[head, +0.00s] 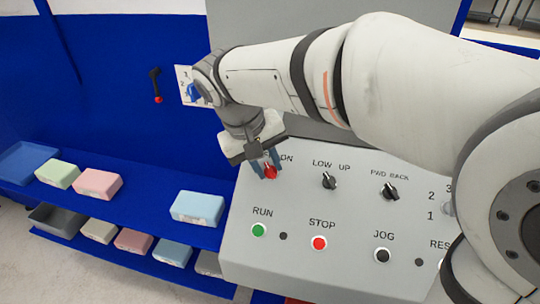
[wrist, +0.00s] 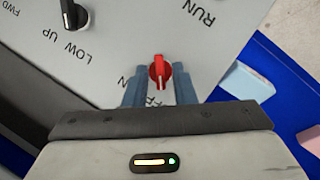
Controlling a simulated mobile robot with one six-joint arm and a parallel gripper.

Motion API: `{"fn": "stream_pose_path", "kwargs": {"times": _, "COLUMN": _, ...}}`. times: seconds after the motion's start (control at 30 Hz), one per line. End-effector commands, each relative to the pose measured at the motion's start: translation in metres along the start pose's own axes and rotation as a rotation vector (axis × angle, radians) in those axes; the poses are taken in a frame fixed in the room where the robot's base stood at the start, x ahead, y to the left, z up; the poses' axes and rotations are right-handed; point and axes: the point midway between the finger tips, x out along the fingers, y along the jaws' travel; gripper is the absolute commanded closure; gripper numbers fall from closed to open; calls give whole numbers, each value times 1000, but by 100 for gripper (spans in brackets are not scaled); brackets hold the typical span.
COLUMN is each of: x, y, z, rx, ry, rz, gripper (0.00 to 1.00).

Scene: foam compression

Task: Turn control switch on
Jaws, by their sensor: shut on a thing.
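The red control switch (head: 270,172) is a knob at the upper left of the grey sloped control panel (head: 290,270). In the wrist view the red knob (wrist: 160,72) shows a white line running roughly up and down the picture. Part of an OFF label is visible below it and part of the ON label to its left; my gripper hides the rest. My gripper (head: 266,168) is over the knob, with one blue finger on each side. It is shut on the knob, as the wrist view also shows (wrist: 160,88).
Black LOW/UP (head: 329,181) and FWD/BACK (head: 390,192) knobs sit right of the switch. Below are the green RUN (head: 258,230), red STOP (head: 319,243) and black JOG (head: 382,256) buttons. Foam blocks, including a light blue one (head: 197,207), lie on blue shelves at left.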

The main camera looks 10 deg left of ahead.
Motion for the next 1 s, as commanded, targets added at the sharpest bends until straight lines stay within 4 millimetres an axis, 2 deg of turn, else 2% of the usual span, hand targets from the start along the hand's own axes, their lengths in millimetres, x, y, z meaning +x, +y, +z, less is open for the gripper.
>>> {"fn": "stream_pose_path", "kwargs": {"times": 0.27, "x": 2, "y": 2, "z": 0, "rx": 151, "ry": 2, "rz": -71, "gripper": 99}}
{"fn": "stream_pose_path", "kwargs": {"times": 1.0, "x": 4, "y": 8, "z": 3, "rx": 784, "ry": 2, "rz": -367, "gripper": 99}}
